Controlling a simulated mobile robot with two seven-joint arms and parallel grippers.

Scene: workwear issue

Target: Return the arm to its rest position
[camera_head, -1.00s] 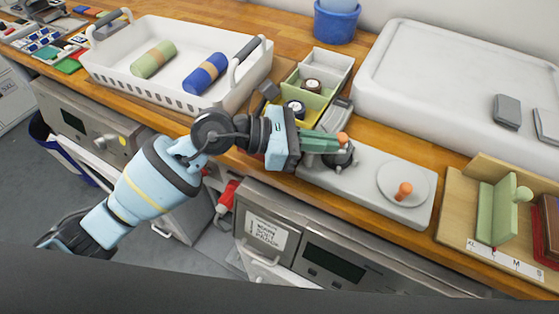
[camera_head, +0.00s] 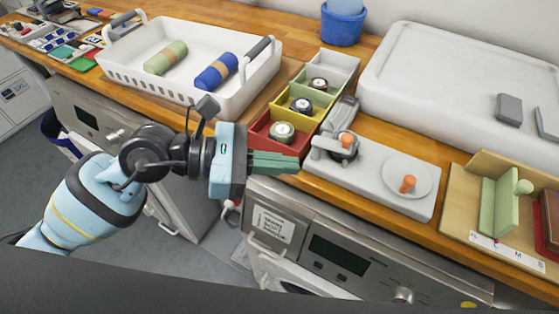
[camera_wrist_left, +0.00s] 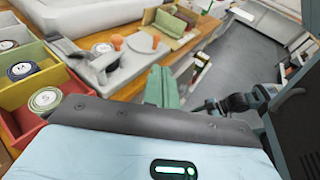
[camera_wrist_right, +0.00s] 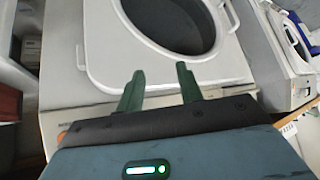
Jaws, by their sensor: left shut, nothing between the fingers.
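My left gripper (camera_head: 296,163) has light blue housing and green fingers. In the head view it is in front of the counter's front edge, by the red bin (camera_head: 262,137) and the grey press (camera_head: 345,150). Its fingers are together with nothing between them. It also shows in the left wrist view (camera_wrist_left: 163,72).
Free floor lies below left.

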